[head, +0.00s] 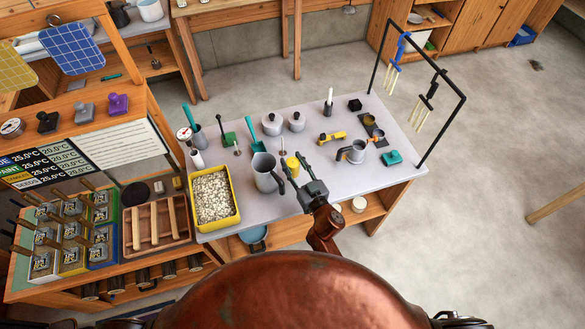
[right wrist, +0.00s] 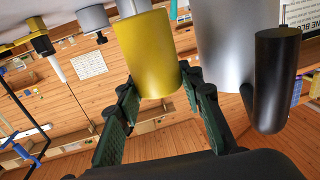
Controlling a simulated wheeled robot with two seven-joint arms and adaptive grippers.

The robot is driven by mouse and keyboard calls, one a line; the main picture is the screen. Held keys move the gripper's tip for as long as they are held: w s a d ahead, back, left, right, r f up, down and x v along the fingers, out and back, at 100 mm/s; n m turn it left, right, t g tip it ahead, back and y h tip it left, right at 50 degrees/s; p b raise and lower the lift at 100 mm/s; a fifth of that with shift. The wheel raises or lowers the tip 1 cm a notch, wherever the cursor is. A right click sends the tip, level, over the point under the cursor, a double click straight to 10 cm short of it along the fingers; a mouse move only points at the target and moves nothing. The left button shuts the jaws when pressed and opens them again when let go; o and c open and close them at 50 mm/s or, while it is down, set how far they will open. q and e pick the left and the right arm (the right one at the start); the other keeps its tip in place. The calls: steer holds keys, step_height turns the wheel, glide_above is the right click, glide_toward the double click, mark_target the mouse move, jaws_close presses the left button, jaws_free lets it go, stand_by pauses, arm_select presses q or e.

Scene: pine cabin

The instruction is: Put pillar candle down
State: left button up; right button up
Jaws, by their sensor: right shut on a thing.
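The pillar candle (head: 293,166) is a short yellow cylinder standing near the middle of the grey worktable (head: 330,190). My right gripper (head: 301,172) reaches to it from the front and is shut on it. In the right wrist view the candle (right wrist: 150,55) sits between the two dark green fingers of my right gripper (right wrist: 158,84), with its free part clear of them. Whether its base touches the tabletop cannot be told. My left gripper is not in view.
A grey metal jug (head: 265,174) with a black handle stands close left of the candle. Its body (right wrist: 222,45) also fills the right of the wrist view. A yellow bin of pale pellets (head: 236,212) is farther left. Two steel pots (head: 272,124) stand behind. Bare tabletop lies right of the gripper.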

mark_target(296, 175)
steer(key=shift+w+a+f, duration=0.1)
steer(key=shift+w+f, duration=0.15)
steer(key=shift+f, duration=0.05)
steer(key=shift+f+b, duration=0.75)
steer(key=shift+f, duration=0.8)
steer(key=shift+s+f+b, duration=0.2)
steer(key=shift+f+b, duration=0.2)
steer(key=shift+f, duration=0.3)
steer(key=o, duration=1.1)
steer(key=shift+f, duration=0.15)
steer(key=shift+o, duration=1.3)
steer(key=shift+w, duration=0.25)
steer(key=shift+s+r, duration=0.1)
steer(key=shift+r, duration=0.15)
